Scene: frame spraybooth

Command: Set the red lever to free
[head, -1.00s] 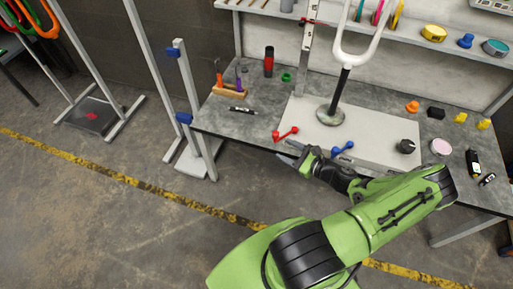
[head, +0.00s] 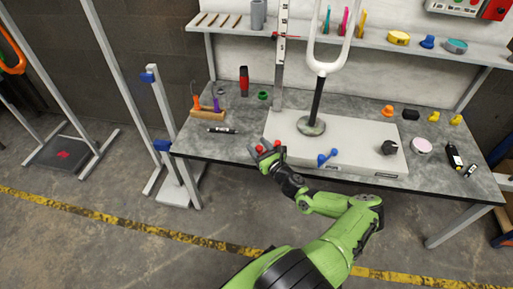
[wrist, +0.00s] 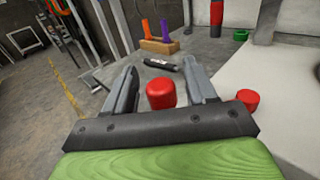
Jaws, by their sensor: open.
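The red lever shows as two red knobs at the front left of the white base plate. In the head view one knob (head: 260,148) is between my fingers; the bar is mostly hidden by my gripper (head: 266,153). In the wrist view a red knob (wrist: 160,95) is between the open fingers of my gripper (wrist: 160,72), with gaps on both sides. The other red knob (wrist: 248,98) is outside the right finger. I cannot tell which setting the lever is in.
A blue lever (head: 327,157) and a black knob (head: 389,147) are further right on the base plate (head: 355,138). A white fork frame (head: 318,95) stands on it. A marker (head: 222,130) and a tool block (head: 207,115) lie left on the table.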

